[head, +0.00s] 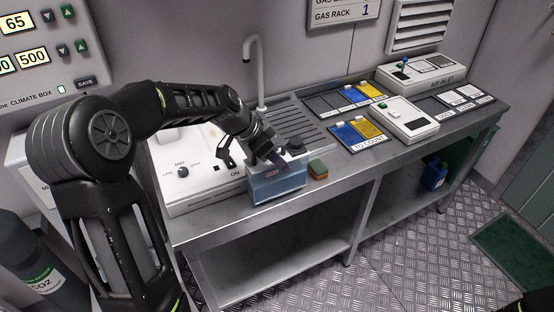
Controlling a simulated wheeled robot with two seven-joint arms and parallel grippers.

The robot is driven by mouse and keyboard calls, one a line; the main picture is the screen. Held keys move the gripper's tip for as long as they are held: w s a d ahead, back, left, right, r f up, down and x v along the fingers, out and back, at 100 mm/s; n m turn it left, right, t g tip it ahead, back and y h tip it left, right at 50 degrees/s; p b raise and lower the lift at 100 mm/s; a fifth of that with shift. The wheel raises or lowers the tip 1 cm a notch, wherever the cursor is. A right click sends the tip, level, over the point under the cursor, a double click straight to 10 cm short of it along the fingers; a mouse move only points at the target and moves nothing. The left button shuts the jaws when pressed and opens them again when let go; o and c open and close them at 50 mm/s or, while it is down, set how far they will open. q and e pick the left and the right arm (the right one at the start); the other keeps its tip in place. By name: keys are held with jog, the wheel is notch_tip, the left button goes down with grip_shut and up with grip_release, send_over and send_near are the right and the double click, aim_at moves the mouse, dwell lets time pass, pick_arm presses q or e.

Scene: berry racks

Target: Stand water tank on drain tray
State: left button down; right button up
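The water tank (278,184) is a clear, bluish box with a dark top and a black round cap. It is upright at the counter's front edge; I cannot tell whether it rests there or is slightly raised. The drain tray (309,120) is the grooved metal area behind it, beside the tap. My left gripper (274,161) is at the top of the tank, pointing down, and its fingers overlap the tank's top. Their grip is too small and dark to make out.
A green and orange sponge (318,169) lies right of the tank. A white device (186,178) with a knob stands to the left. The tap (258,75) rises behind the tray. Blue and yellow panels (358,134) and a white switch box (404,118) occupy the right side.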

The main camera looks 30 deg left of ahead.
pick_arm(q)
jog(key=shift+f, duration=0.65)
jog(key=shift+f, duration=0.15)
jog(key=c, duration=0.5)
grip_release()
jog(key=shift+r, duration=0.2)
jog(key=shift+s+a+r, duration=0.2)
jog(key=shift+a+r, duration=0.05)
jog(key=shift+r, duration=0.05)
jog(key=b+v, duration=0.1)
jog(key=v, duration=1)
jog(key=shift+b, duration=0.3)
